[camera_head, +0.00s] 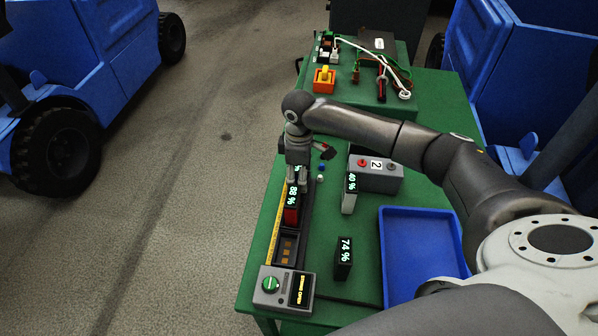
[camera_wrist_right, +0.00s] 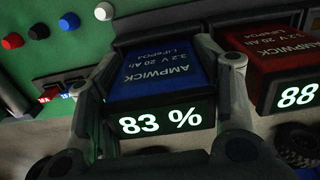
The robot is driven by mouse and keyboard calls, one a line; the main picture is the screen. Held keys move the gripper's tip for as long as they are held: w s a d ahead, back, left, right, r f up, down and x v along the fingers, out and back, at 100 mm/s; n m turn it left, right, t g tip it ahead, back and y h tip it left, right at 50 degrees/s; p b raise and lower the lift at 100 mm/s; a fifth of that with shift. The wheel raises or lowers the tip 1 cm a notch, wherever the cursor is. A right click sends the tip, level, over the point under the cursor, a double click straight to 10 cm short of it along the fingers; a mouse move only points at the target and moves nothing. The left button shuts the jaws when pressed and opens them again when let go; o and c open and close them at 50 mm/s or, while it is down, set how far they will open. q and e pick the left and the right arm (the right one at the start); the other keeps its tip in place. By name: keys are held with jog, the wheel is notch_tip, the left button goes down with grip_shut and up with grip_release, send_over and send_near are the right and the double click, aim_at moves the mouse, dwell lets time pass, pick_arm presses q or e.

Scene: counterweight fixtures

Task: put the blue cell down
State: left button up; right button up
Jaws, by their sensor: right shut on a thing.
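The blue cell (camera_wrist_right: 160,77), its display reading 83 %, sits between the two fingers of my right gripper (camera_head: 297,181), which is shut on it. In the head view the gripper hides most of this cell. The gripper is over the long dark channel (camera_head: 271,226) on the left of the green table. The red cell (camera_head: 291,211), reading 88 %, stands in the channel just in front of the gripper and shows at the right of the wrist view (camera_wrist_right: 285,62). I cannot tell whether the blue cell touches the channel floor. My left gripper is out of view.
A control box with a green knob (camera_head: 270,284) ends the channel. A pale cell reading 40 % (camera_head: 349,203), a dark cell reading 74 % (camera_head: 343,262), a grey box marked 2 (camera_head: 380,183) and a blue tray (camera_head: 425,212) stand to the right. Cables (camera_head: 385,65) lie at the back.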

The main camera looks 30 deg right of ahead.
jog(key=shift+f, duration=0.1)
jog(key=o, duration=1.1)
notch_tip(320, 180, up, 12)
jog(key=shift+r+b, duration=0.1)
jog(key=shift+b, duration=0.6)
